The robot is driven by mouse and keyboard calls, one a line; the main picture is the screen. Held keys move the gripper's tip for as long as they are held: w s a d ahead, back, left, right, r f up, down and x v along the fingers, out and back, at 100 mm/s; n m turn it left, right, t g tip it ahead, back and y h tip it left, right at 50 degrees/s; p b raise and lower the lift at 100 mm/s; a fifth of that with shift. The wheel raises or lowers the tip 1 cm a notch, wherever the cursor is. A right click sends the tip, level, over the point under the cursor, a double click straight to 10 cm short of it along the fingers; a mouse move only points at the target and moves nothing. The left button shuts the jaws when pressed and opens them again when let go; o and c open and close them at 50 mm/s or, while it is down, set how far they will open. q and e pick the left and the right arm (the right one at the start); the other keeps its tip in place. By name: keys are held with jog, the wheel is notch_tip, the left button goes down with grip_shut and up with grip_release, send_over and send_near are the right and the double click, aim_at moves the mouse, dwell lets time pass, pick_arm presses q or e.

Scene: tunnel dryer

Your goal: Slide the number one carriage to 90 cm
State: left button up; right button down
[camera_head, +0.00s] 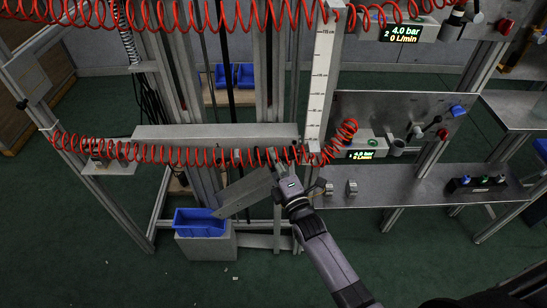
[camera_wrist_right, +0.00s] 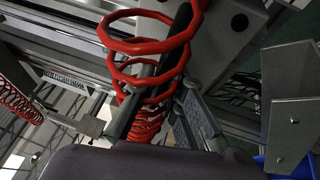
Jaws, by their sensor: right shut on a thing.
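A long grey horizontal beam (camera_head: 215,131), which looks like the number one carriage, lies across the vertical rails at left of centre; I see no number on it. An upright white scale (camera_head: 321,75) with cm marks stands at its right end; its figures are too small to read surely. My right gripper (camera_head: 278,165) is at the beam's right end, shut on a part there that its fingers hide. In the right wrist view the fingertips (camera_wrist_right: 150,103) close around a dark bar behind the red coil. My left gripper is not in view.
A red coiled hose (camera_head: 190,154) hangs along the beam, close to my right gripper; another crosses the top. A blue bin (camera_head: 200,222) stands below left. A grey shelf (camera_head: 420,188) and a panel with a number 1 readout (camera_head: 361,155) are at right.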

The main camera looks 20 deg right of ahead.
notch_tip(320, 180, up, 11)
jog(key=p, duration=0.8)
jog(key=shift+f, duration=0.15)
jog(key=shift+w, duration=0.1)
jog(key=c, duration=1.9)
grip_release()
jog(key=shift+f, duration=0.3)
jog(key=shift+s+f, duration=0.1)
jog(key=shift+s, duration=0.2)
jog(key=v, duration=1.1)
jog(key=shift+s, duration=0.3)
